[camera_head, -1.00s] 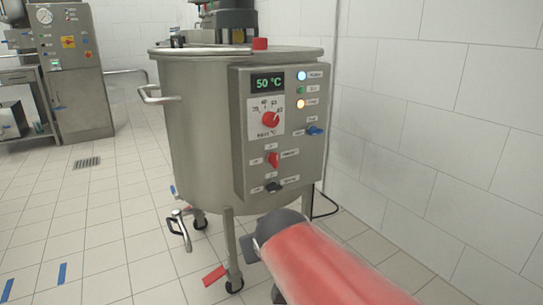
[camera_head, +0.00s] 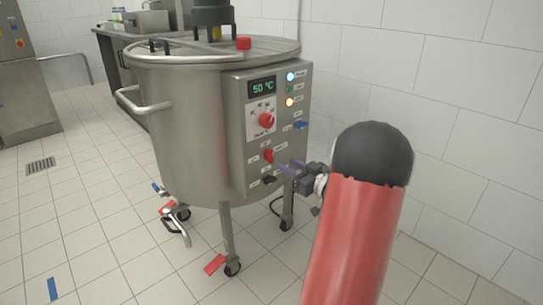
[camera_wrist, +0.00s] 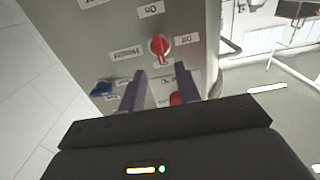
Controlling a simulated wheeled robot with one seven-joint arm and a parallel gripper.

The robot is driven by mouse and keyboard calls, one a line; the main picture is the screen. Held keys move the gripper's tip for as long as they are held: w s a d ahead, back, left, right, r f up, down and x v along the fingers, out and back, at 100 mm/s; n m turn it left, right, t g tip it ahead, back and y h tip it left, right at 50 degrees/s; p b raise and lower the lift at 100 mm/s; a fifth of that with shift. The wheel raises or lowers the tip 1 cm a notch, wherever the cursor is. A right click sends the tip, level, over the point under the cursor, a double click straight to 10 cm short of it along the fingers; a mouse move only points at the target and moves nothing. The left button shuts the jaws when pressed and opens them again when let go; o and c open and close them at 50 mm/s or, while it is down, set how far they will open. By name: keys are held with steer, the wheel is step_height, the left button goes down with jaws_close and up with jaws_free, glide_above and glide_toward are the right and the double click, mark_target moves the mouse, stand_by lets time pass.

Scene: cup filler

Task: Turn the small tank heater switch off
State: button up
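The small steel tank (camera_head: 185,120) stands ahead with a grey control panel (camera_head: 240,150) on its side. The red heater switch (camera_head: 268,156) sits on the panel below the red temperature dial (camera_head: 266,121). My gripper (camera_head: 284,170) is close to the panel, just right of and below the switch in the head view. The wrist view is upside down: the heater switch (camera_wrist: 160,47), with On, Off and Heater labels, lies just beyond the fingertips. My gripper (camera_wrist: 161,70) is open and empty, its fingers apart. I cannot tell the switch's setting.
A blue switch (camera_head: 301,125) is at the panel's right and a black switch (camera_head: 270,180) at its bottom. The display (camera_head: 262,87) reads 50 °C. Indicator lamps are at the upper right. A white tiled wall (camera_head: 430,90) stands right; the floor at left is mostly clear.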

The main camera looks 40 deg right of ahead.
mark_target(273, 156)
steer(key=w, duration=0.6)
steer(key=shift+w+a, duration=0.25)
steer(key=shift+w, duration=0.15)
jaws_close()
